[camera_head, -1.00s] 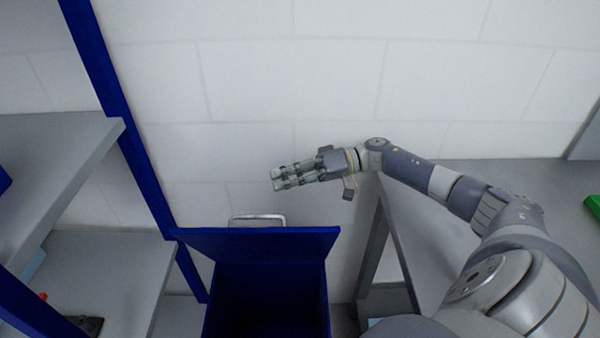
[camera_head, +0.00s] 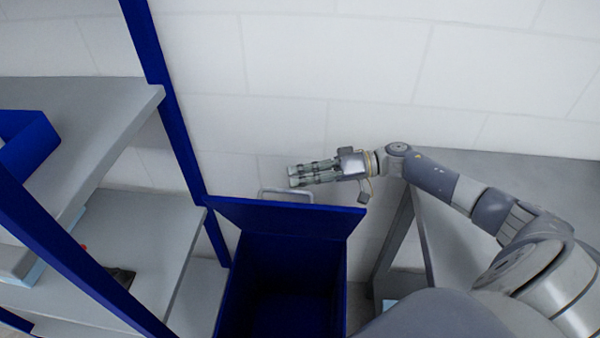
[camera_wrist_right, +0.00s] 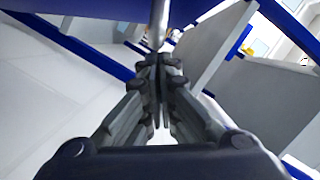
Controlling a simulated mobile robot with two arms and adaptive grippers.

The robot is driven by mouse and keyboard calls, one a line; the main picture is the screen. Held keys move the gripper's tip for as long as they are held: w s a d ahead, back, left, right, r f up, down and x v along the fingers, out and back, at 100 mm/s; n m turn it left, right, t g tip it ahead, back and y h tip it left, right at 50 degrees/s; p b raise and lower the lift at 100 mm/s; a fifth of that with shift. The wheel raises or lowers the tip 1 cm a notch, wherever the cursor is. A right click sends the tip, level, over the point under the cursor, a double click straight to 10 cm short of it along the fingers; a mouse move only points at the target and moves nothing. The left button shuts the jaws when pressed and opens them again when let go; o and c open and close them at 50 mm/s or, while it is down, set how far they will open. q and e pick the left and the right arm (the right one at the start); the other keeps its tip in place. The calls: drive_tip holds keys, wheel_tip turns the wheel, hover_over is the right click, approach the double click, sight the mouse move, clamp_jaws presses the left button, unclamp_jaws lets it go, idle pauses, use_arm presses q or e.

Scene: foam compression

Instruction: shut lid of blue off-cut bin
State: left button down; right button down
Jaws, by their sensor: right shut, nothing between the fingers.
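The blue off-cut bin (camera_head: 281,290) stands below, between a shelf rack and a grey table. Its lid (camera_head: 290,218) is open and tilted up at the back, showing the dark inside. A light metal handle (camera_head: 287,193) rises behind the lid's upper edge. My right gripper (camera_head: 291,176) is shut and empty, pointing left just above the handle in the head view. In the right wrist view its closed fingers (camera_wrist_right: 158,78) point toward a metal bar; whether they touch it I cannot tell. My left gripper is not in view.
A shelf rack with blue posts (camera_head: 165,100) and grey shelves (camera_head: 150,235) stands on the left, near the bin. A grey table (camera_head: 480,190) is at the right, under my right arm. A white block wall is behind.

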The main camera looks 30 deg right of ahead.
sight(292, 210)
drive_tip(key=shift+n, duration=0.5)
drive_tip(key=s+a+p, duration=0.1)
drive_tip(key=p, duration=0.1)
drive_tip(key=s+a+p, duration=0.1)
drive_tip(key=s, duration=0.1)
drive_tip(key=shift+s+a+f+p, duration=0.2)
drive_tip(key=shift+a+p, duration=0.1)
drive_tip(key=shift+p, duration=0.1)
drive_tip(key=shift+n+h, duration=0.3)
drive_tip(key=shift+n, duration=0.3)
drive_tip(key=s+a+f+p, duration=0.1)
drive_tip(key=s+a+p, duration=0.1)
drive_tip(key=s, duration=0.1)
drive_tip(key=shift+s+a+f, duration=0.1)
drive_tip(key=shift+a+f, duration=0.1)
drive_tip(key=shift+f, duration=0.2)
drive_tip(key=shift+s+a+f, duration=0.15)
drive_tip(key=shift+s+f, duration=0.1)
drive_tip(key=shift+f, duration=0.05)
